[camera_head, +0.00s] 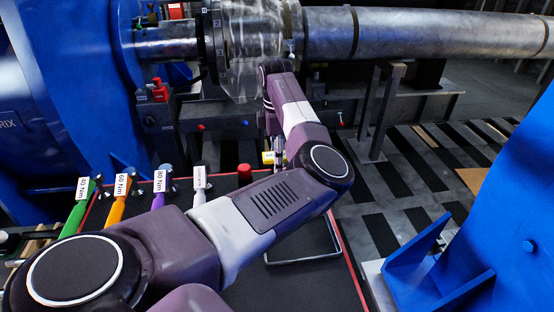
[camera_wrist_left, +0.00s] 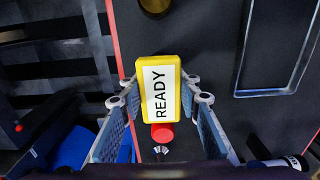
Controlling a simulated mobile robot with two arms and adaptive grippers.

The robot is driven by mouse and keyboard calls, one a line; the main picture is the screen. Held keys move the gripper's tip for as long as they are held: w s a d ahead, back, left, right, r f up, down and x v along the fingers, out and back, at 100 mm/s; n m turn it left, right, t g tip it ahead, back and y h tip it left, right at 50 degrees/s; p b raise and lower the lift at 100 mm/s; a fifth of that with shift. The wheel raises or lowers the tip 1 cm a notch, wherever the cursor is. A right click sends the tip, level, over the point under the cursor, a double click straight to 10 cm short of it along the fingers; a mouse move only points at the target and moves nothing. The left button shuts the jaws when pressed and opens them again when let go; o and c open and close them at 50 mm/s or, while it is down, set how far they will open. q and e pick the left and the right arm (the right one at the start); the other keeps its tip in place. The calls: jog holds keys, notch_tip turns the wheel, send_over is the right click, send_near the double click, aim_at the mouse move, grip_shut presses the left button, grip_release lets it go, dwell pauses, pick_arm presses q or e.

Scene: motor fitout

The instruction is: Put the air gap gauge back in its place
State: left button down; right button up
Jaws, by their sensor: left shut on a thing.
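A yellow block with a white face reading "READY", which looks like the air gap gauge (camera_wrist_left: 160,88), sits between the fingers of my left gripper (camera_wrist_left: 161,100) in the left wrist view. The fingers are shut on its two sides. In the head view a small part of the gauge (camera_head: 267,157) shows beside my left gripper (camera_head: 277,155), which is mostly hidden by my arm. A red round part (camera_wrist_left: 162,133) shows just below the gauge in the wrist view; I cannot tell if it belongs to it. My right gripper is not in view.
A dark, red-edged work surface (camera_head: 290,285) lies below, with an empty grey-rimmed rectangular outline (camera_head: 303,260). A large shaft (camera_head: 420,35) spans the back.

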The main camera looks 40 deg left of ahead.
pick_arm(q)
jog(key=shift+f+b, duration=0.55)
jog(key=shift+f, duration=0.35)
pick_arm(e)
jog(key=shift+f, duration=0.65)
pick_arm(q)
jog(key=c, duration=1.5)
grip_release()
jog(key=shift+o, duration=0.7)
jog(key=shift+r, duration=0.1)
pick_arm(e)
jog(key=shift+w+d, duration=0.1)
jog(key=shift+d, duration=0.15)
pick_arm(q)
jog(key=shift+r, duration=4)
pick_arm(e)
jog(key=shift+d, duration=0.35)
pick_arm(q)
jog(key=shift+r, duration=0.1)
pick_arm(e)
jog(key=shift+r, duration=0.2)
